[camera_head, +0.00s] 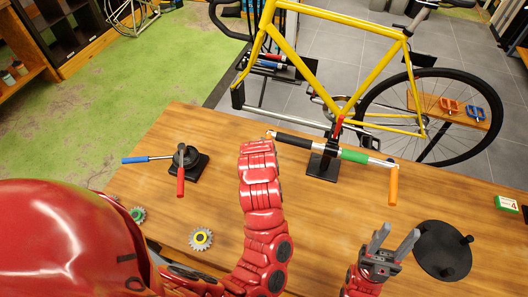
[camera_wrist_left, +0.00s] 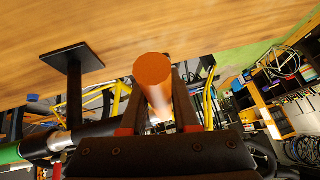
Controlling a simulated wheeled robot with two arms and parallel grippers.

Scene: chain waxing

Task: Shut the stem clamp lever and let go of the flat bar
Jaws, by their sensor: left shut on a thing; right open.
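The flat bar (camera_head: 292,140) lies across the top of a black stem clamp stand (camera_head: 321,167) on the bench. It has a black section, a silver middle and a green section (camera_head: 354,156), with an orange end piece (camera_head: 393,186) at right. A red lever (camera_head: 338,126) stands up at the stem clamp; whether it is fully shut I cannot tell. My left gripper (camera_wrist_left: 157,100) is shut around another orange end piece (camera_wrist_left: 152,68) at the bar's left end. In the head view my red arm hides its fingers. My right gripper (camera_head: 391,239) is open and empty, in front of the bar.
A black round disc with knobs (camera_head: 442,251) is beside my right gripper. A small stand with blue and red handles (camera_head: 187,160) and gears (camera_head: 201,239) are at left. A green box (camera_head: 507,204) is at the right edge. A yellow bicycle (camera_head: 318,71) stands behind the bench.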

